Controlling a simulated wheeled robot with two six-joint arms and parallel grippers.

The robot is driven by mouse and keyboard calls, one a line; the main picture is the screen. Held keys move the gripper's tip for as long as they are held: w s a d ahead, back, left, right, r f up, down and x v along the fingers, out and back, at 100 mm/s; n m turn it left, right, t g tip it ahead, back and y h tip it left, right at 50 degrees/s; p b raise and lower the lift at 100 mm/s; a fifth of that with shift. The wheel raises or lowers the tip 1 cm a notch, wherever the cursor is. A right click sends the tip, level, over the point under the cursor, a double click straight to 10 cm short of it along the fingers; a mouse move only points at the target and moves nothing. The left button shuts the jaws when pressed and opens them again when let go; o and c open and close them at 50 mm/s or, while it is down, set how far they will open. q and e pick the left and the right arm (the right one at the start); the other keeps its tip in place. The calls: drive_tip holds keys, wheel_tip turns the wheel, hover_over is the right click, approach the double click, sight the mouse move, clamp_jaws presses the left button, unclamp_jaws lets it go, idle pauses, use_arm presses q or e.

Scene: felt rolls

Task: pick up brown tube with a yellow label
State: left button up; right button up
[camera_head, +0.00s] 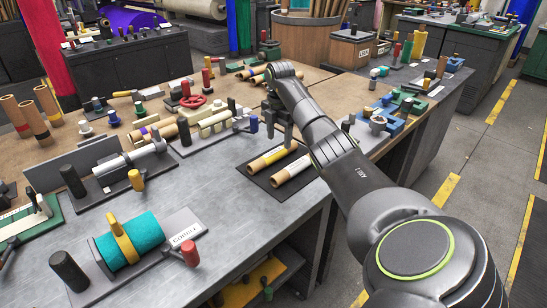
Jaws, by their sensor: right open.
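Two brown tubes lie side by side on a dark mat (265,180) near the table's right edge. The farther brown tube with a yellow label (268,159) lies slanted, its band towards the left end. The nearer brown tube with a white label (291,171) lies just beside it. My right gripper (279,131) points down, open and apparently empty, above and just behind the far side of the mat. Its exact height over the tubes is hard to tell. My left gripper is not in view.
A teal roll under a yellow strap (130,241) stands at front left. A red handwheel (193,101), grey blocks (215,122) and clamps crowd the table behind the mat. Blue and green fixtures (390,118) stand to the right. Bare grey tabletop (225,200) lies left of the mat.

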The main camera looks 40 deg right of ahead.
sight(280, 148)
drive_tip(key=f, duration=0.4)
drive_tip(key=shift+s+f, duration=0.2)
drive_tip(key=shift+f, duration=0.2)
drive_tip(key=c, duration=1.2)
drive_tip(key=shift+r, duration=0.15)
